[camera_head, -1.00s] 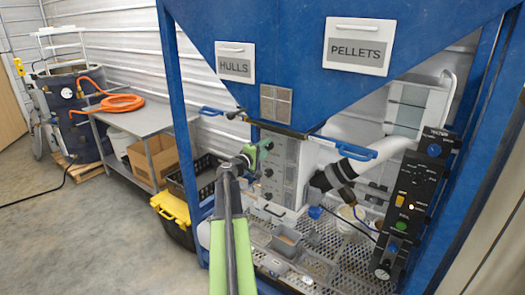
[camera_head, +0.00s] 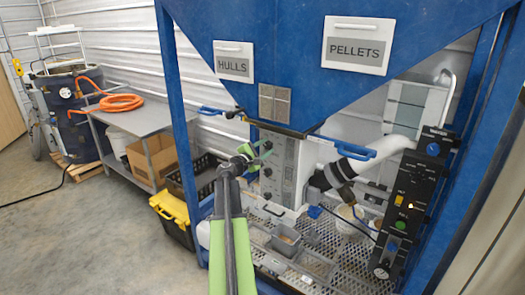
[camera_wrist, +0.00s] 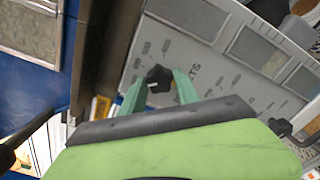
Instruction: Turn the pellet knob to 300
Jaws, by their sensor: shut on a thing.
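The grey control panel (camera_head: 282,165) stands upright under the blue hopper, with several dark knobs on its face. In the wrist view, a black lobed knob (camera_wrist: 158,76) on the panel (camera_wrist: 190,50) sits between the two green fingers of my gripper (camera_wrist: 160,86). The fingers are shut on it. In the head view my gripper (camera_head: 262,157) is at the panel's upper left. Dial marks surround the knob, but no number can be read. Lettering beside the knob is partly hidden by the right finger, so its setting cannot be told.
The blue hopper (camera_head: 290,75) carries HULLS (camera_head: 234,66) and PELLETS (camera_head: 356,48) labels. A blue handle (camera_head: 345,148) juts out to the right of the panel. Grey trays (camera_head: 285,240) sit on a perforated deck below. A black control box (camera_head: 412,200) stands at right.

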